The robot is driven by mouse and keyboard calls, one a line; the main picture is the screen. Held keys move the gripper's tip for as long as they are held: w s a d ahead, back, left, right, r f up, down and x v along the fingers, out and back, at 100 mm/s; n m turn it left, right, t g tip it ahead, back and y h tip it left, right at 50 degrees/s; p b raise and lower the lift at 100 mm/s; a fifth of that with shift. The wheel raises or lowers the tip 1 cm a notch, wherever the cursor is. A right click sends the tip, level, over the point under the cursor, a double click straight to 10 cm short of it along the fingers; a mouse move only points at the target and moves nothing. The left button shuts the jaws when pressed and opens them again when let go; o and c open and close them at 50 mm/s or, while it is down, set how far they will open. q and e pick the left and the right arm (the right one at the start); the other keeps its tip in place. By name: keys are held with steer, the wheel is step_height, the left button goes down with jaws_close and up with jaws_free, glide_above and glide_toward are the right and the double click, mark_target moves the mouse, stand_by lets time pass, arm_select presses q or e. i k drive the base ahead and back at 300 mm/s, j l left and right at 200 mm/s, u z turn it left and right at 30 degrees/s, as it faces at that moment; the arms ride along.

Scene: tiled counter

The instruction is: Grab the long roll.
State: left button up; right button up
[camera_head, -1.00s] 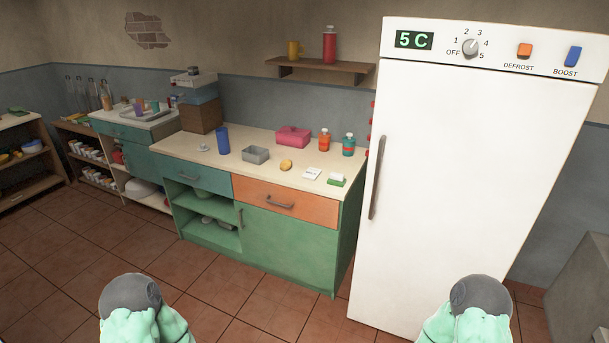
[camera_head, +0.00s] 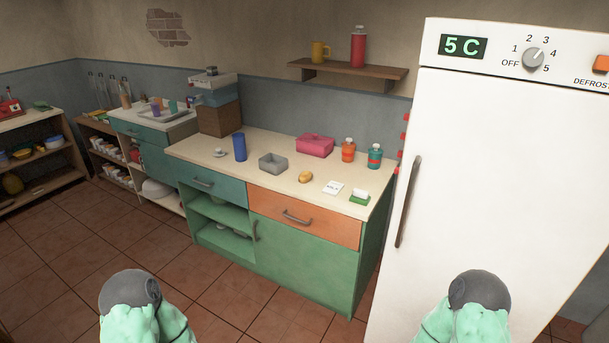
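I cannot make out a long roll for certain. A small, rounded, yellow-brown item (camera_head: 305,177) lies on the cream counter top (camera_head: 220,169), above the orange drawer; it may be a roll, but it is too small to tell. Only mint and grey links of my two arms show at the bottom edge, at left and right. Both grippers are out of view, so whether they are open or shut is hidden.
The counter also bears a blue cup (camera_head: 239,147), a grey tray (camera_head: 273,163), a pink box (camera_head: 314,145) and two bottles. A white fridge (camera_head: 480,180) stands at right. Shelving (camera_head: 40,160) stands at far left. The tiled floor (camera_head: 110,240) before the counter is clear.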

mark_target(306, 176)
steer(key=i+j+z, duration=0.1)
steer(key=i+j, duration=0.45)
steer(key=i+j+z, duration=0.1)
steer(key=i+j, duration=0.4)
steer(key=j, duration=0.15)
steer(key=i+j+z, duration=0.1)
steer(key=i+j, duration=0.45)
steer(key=j, duration=0.1)
